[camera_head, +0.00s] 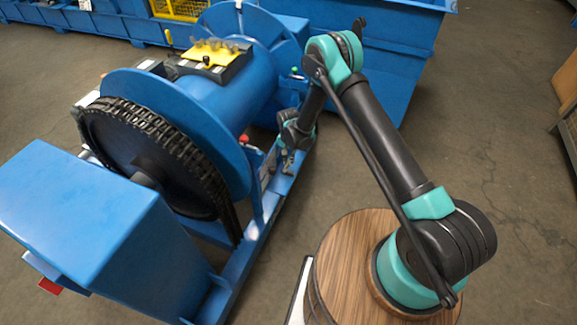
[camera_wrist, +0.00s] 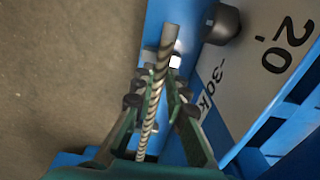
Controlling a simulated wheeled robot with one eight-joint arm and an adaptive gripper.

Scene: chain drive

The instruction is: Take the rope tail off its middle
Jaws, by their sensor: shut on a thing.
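My gripper (camera_wrist: 158,88) is shut on the rope tail (camera_wrist: 150,118) in the wrist view. The rope is a thin, twisted, light-and-dark strand with a plain grey end (camera_wrist: 170,38). It runs between the two green fingers and its grey end points up past the fingertips. Its lower part disappears toward the gripper's palm. In the head view my gripper (camera_head: 287,158) hangs by the blue frame beside the drum. It is small there, and the rope cannot be made out. I cannot tell what the rope's middle rests on.
A blue machine has a drum (camera_head: 222,98), a black chain wheel (camera_head: 130,160) and a blue housing (camera_head: 95,225). A white plate with black numbers (camera_wrist: 262,85) and a dark round knob (camera_wrist: 222,24) lie right of the rope. Bare floor (camera_head: 500,100) is free at right.

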